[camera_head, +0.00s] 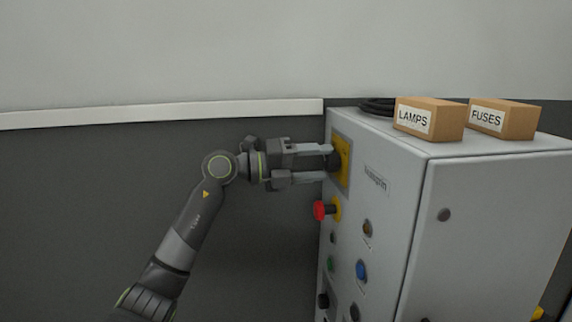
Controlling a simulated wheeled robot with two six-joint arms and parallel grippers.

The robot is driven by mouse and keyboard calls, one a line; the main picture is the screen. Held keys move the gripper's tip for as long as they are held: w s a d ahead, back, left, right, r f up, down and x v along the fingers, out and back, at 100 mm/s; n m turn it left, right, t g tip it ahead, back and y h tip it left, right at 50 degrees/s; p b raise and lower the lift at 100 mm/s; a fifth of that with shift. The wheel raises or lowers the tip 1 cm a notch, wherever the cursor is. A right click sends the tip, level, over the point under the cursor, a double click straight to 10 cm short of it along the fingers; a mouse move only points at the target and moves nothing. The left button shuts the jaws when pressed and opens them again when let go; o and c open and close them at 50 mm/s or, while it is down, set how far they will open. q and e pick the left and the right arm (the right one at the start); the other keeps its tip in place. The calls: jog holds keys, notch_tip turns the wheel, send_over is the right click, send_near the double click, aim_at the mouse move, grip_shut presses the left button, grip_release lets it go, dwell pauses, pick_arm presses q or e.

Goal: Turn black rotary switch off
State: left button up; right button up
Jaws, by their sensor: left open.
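A black rotary switch (333,161) sits on a yellow plate (343,150) high on the front face of a grey control cabinet (385,155). My left gripper (325,163) is open, its two fingers pointing right at the switch. The upper finger's tip overlaps the switch in the picture and the lower finger lies just below it. I cannot tell whether either finger touches the switch. The switch is partly hidden, and its set position cannot be read. My right gripper is not in view.
A red knob (320,210) sticks out below the switch. A blue button (361,271), a green button (330,264) and other controls sit lower. Boxes marked LAMPS (445,120) and FUSES (515,120) and a black cable coil (377,106) lie on top. Left of the cabinet is clear.

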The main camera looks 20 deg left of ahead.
pick_arm(q)
jog(key=b+v, duration=0.8)
jog(key=v, duration=0.8)
jog(key=shift+a, duration=0.3)
